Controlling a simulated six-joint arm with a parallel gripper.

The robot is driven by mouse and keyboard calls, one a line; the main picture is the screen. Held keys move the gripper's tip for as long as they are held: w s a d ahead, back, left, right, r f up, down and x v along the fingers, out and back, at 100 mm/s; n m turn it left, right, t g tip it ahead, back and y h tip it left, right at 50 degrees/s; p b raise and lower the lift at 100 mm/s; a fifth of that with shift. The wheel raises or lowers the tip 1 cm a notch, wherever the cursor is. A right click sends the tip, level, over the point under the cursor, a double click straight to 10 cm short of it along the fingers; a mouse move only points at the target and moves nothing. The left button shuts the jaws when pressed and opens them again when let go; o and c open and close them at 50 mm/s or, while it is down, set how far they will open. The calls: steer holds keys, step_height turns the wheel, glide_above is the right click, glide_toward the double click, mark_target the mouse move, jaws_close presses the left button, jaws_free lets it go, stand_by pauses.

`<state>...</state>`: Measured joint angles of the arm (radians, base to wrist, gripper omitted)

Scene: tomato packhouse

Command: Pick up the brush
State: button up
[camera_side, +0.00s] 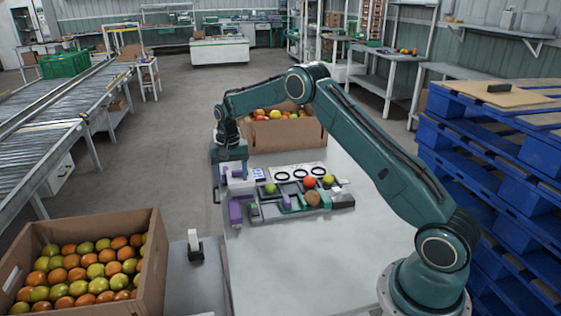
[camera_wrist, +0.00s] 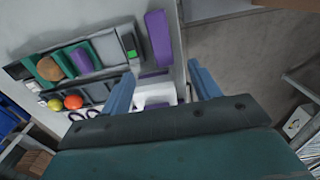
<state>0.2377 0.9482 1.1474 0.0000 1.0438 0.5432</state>
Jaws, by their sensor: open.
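My gripper (camera_side: 229,172) is open at the far left edge of the white table, pointing down. In the wrist view its two blue fingers (camera_wrist: 162,88) stand apart. A white item (camera_wrist: 155,94) shows between and beyond them, partly hidden by the gripper; I cannot tell what it is. A purple block (camera_wrist: 158,38) lies just beyond the fingers and also shows in the side view (camera_side: 235,212). I cannot pick out the brush with certainty in either view.
A grey tray (camera_side: 344,201) on the table (camera_side: 290,265) holds a brown round thing (camera_side: 313,198), a red fruit (camera_side: 309,182) and green fruits. A board with black rings (camera_side: 283,175) lies behind it. A fruit carton (camera_side: 290,135) stands at the back. The table front is clear.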

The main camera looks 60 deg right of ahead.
mark_target(234, 208)
steer(key=shift+d+f, duration=0.1)
steer(key=shift+f, duration=0.15)
steer(key=shift+f, duration=4.25)
steer(key=shift+f, duration=0.1)
steer(key=shift+a+f, duration=0.2)
steer(key=shift+f, duration=2.3)
steer(key=c, duration=1)
steer(key=shift+c, duration=0.4)
steer(key=shift+r, duration=0.1)
